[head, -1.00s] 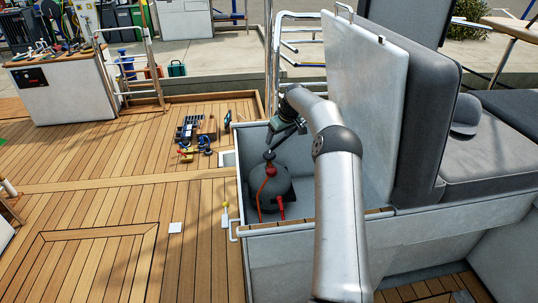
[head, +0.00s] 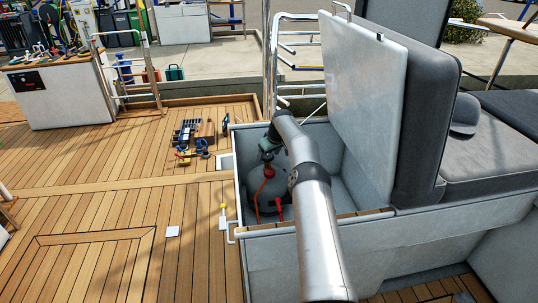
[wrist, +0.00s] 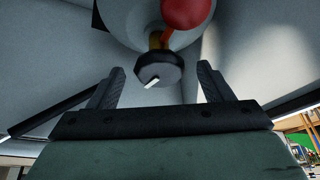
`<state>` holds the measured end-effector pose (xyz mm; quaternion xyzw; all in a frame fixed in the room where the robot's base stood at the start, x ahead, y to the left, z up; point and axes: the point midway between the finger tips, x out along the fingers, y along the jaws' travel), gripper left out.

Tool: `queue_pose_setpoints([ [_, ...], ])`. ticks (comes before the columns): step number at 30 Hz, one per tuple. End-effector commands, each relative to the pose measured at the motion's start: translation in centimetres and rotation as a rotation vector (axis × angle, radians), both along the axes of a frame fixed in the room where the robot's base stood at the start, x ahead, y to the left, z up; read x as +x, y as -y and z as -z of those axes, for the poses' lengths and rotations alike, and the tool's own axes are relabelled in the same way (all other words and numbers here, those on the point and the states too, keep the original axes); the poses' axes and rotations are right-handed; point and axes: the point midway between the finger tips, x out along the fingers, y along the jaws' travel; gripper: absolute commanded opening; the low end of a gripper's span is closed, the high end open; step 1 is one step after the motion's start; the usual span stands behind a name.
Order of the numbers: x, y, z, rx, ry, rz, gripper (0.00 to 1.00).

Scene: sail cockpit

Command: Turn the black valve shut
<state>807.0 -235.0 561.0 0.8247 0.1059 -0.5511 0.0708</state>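The black valve (wrist: 158,70) is a round knob with a white mark on its face, seen in the wrist view. It sits on a brass-coloured stem on the grey gas bottle (head: 240,200), which stands in the open locker. My gripper (wrist: 160,76) is open. Its two dark fingers stand left and right of the knob, with a visible gap on each side. The knob appears just beyond or between the fingertips; the exact depth is hard to tell. In the head view my arm and wrist hide most of the valve and the fingers.
A red fitting (wrist: 188,12) is close above the knob, and a red hose (head: 262,188) runs down the bottle. Locker walls surround the bottle, and the raised lid (head: 365,100) stands at right. Tools (head: 192,140) lie on the deck to the left.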

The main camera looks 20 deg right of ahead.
Motion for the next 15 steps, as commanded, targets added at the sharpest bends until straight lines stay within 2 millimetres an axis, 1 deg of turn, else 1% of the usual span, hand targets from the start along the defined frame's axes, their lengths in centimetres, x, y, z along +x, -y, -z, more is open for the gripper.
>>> queue_pose_setpoints([
  [1, 0.00, 0.01, -0.01, 0.000, 0.000, 0.000, 0.62],
  [4, 0.00, 0.02, -0.02, 0.000, 0.000, 0.000, 0.34],
  [5, -0.01, 0.02, -0.01, 0.000, 0.000, 0.000, 0.30],
  [15, -0.04, -0.05, -0.04, 0.000, -0.001, 0.035, 0.30],
])
